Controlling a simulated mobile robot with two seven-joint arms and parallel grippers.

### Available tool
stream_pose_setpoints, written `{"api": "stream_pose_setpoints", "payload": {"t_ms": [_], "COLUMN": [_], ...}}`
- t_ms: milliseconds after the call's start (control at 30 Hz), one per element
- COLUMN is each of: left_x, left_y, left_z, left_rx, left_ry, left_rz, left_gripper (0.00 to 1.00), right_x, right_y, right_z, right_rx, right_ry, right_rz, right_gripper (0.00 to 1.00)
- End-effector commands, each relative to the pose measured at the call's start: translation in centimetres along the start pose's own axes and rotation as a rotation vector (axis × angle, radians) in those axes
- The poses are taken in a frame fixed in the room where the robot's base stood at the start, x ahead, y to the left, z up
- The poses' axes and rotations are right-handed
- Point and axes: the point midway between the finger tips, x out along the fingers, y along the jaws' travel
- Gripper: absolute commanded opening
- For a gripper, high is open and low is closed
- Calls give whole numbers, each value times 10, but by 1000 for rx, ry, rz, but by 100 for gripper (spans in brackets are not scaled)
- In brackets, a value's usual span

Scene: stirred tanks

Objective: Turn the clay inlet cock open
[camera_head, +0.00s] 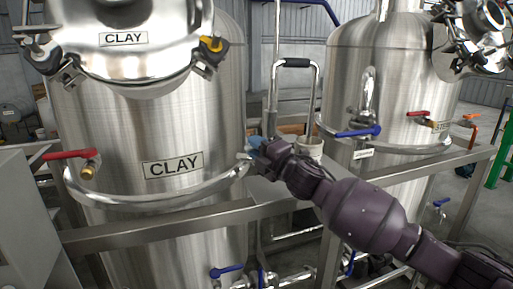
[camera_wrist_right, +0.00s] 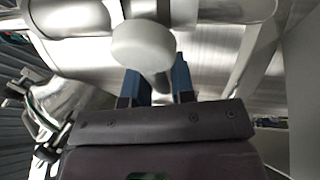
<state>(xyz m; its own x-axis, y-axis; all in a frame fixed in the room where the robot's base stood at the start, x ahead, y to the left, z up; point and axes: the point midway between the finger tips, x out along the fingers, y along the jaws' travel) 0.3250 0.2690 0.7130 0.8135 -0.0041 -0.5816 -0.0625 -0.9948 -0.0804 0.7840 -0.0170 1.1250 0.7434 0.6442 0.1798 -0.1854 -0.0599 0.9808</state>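The steel clay tank (camera_head: 195,115) fills the left of the head view and carries two CLAY labels. My right gripper (camera_head: 252,146) is at the tank's right side, by the curved rail, and covers most of a small metal fitting there. I cannot tell whether that fitting is the clay inlet cock. In the right wrist view, the blue fingertips (camera_wrist_right: 160,84) stand apart, with a grey stem between them and a round white knob (camera_wrist_right: 143,43) just beyond. Contact is not clear. A red-handled cock (camera_head: 70,155) with a brass end is on the tank's left side. My left gripper is not in view.
A second steel tank (camera_head: 395,85) on the right has a blue lever (camera_head: 358,132) and a red lever (camera_head: 417,114). A steel frame beam (camera_head: 150,226) crosses in front of the clay tank. Blue-handled valves (camera_head: 227,271) and pipes are low between the tanks.

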Motion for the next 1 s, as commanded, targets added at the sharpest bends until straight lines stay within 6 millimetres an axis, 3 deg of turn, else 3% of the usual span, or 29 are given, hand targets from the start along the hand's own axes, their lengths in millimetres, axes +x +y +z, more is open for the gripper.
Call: {"api": "stream_pose_setpoints", "payload": {"t_ms": [33,133,567,833,1000], "left_x": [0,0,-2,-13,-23], "left_y": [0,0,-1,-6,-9], "left_z": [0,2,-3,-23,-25], "left_rx": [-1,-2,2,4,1], "left_ry": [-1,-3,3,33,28], "left_rz": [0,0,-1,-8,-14], "left_gripper": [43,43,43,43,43], "right_x": [0,0,0,-2,-3], "right_y": [0,0,1,0,-6], "right_z": [0,0,0,1,2], "right_rx": [0,0,-28,-165,-284], "right_ry": [0,0,5,34,59], "right_rz": [0,0,-10,-64,-114], "right_gripper": [16,0,0,0,0]}}
